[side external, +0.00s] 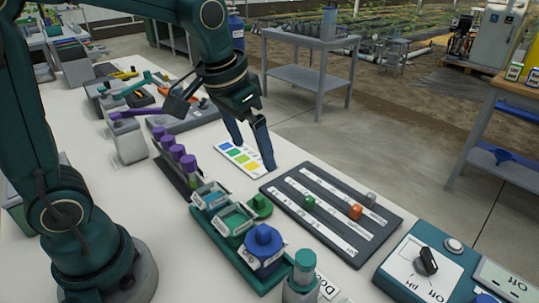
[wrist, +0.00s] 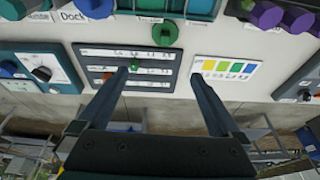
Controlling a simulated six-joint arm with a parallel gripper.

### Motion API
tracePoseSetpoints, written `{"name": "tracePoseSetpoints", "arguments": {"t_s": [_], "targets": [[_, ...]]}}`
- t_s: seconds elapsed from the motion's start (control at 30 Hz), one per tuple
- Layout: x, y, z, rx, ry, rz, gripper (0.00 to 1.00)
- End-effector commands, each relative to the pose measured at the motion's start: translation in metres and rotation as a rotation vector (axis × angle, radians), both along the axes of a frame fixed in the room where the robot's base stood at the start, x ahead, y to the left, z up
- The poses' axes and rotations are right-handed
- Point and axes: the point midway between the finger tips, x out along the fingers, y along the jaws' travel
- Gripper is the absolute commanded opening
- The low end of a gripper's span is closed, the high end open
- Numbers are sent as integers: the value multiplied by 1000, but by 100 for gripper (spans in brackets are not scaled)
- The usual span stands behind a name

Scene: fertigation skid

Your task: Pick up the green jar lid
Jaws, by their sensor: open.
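The green jar lid (side external: 260,206) is a small round lid with a raised knob. It lies on the white table, between the green jar tray (side external: 222,247) and the dark slider panel (side external: 330,222). It also shows in the wrist view (wrist: 165,34), at the top centre. My gripper (side external: 254,156) is open and empty, above the table near the colour card (side external: 240,159). In the wrist view, the two fingers (wrist: 160,75) are wide apart, and the lid lies beyond their tips. The gripper is apart from the lid.
The tray holds open jars and a blue-lidded jar (side external: 263,248). A rack of purple-capped tubes (side external: 178,158) stands left of the lid. The slider panel carries small green and orange knobs. A switch box (side external: 427,266) stands front right.

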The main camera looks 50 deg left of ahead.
Motion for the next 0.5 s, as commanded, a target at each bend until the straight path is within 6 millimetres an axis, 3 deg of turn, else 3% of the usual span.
{"name": "tracePoseSetpoints", "arguments": {"t_s": [0.2, 0.5], "targets": [[30, 6, -51, -5, 149, 8, 100], [30, 10, -99, -13, 280, 21, 100]]}}
